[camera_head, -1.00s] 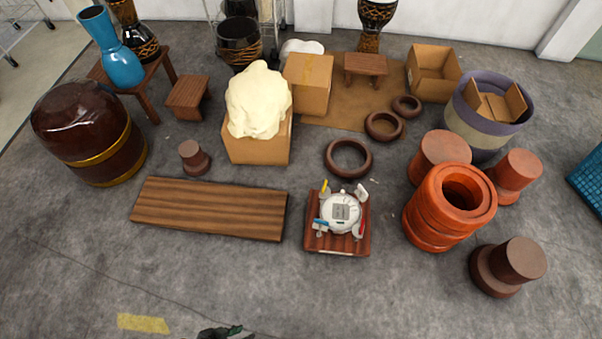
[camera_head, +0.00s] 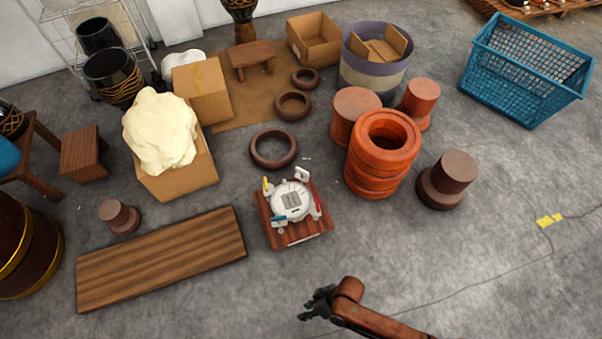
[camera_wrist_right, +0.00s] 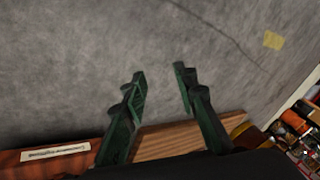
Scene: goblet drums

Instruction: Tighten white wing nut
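A round white device (camera_head: 291,201) sits on a small reddish-brown wooden stand (camera_head: 300,232) on the floor, at the middle of the head view. Small white, yellow, red and blue parts stand around its rim. A white piece (camera_head: 302,173) at the back right may be the white wing nut, but it is too small to be sure. My right gripper (camera_head: 312,303) is in front of the stand, apart from it. In the right wrist view its two dark green fingers (camera_wrist_right: 160,78) are spread with nothing between them. My left gripper does not show.
A wooden plank (camera_head: 160,260) lies left of the stand. Orange-red stacked rings (camera_head: 383,150) and a brown pedestal (camera_head: 448,180) stand to the right. A dark ring (camera_head: 273,149) lies behind. A blue crate (camera_head: 525,70) is far right. The floor in front is mostly clear.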

